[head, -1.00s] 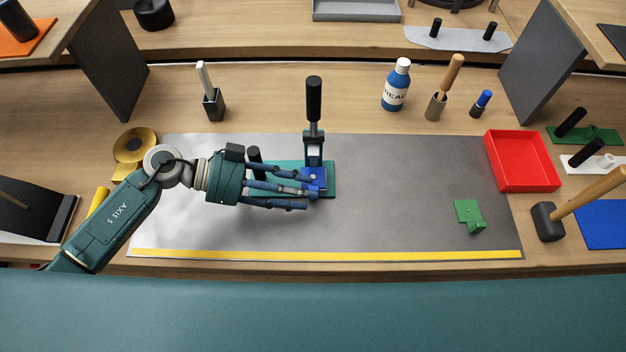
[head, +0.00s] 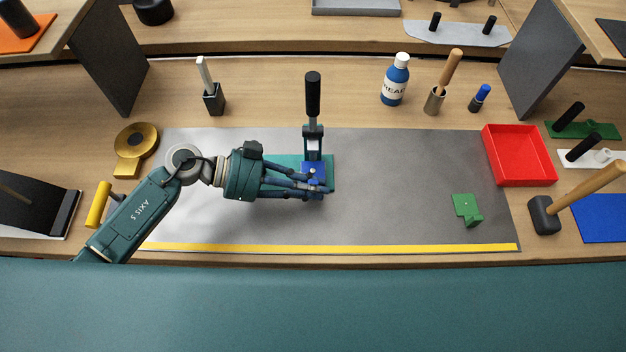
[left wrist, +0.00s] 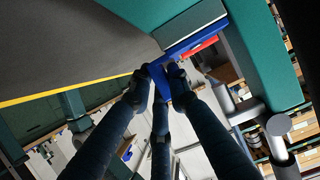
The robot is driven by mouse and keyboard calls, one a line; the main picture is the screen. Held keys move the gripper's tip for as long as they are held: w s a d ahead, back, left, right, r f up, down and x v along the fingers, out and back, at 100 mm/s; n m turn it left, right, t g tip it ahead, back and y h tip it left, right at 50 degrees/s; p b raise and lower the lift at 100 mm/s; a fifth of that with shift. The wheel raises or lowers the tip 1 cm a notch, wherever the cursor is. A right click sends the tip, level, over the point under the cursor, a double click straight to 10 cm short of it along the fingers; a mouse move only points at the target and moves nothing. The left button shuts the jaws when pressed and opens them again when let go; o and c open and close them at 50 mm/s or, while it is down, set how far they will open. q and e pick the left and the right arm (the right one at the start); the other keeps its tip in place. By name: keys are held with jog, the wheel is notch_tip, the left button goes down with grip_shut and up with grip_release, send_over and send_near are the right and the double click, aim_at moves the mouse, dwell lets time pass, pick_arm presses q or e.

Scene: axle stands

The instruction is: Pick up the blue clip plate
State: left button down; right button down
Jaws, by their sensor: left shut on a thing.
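The blue clip plate (head: 313,168) is at the green toggle-clamp fixture (head: 326,180) in the middle of the grey mat. My left gripper (head: 318,188) reaches in from the left, with its fingers closed around the near side of the plate. In the left wrist view, the blue plate (left wrist: 181,84) shows between the fingertips of the left gripper (left wrist: 165,82). The fingers hide part of the plate, and I cannot tell whether it is clear of the fixture. The clamp's black handle (head: 313,93) stands upright behind the plate. My right gripper is out of view.
A green clip plate (head: 466,208) lies on the mat (head: 400,180) to the right. A red tray (head: 539,172), a mallet (head: 545,214) and a blue pad (head: 605,218) are farther right. A blue-labelled bottle (head: 395,82) stands behind. The mat between fixture and green plate is clear.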

pick_arm(q)
jog(key=shift+r, duration=0.1)
notch_tip(320, 180, up, 4)
jog(key=shift+f+b, duration=0.2)
jog(key=shift+b, duration=0.1)
jog(key=s+b, duration=0.1)
jog(key=s, duration=1.7)
jog(key=shift+f, duration=0.15)
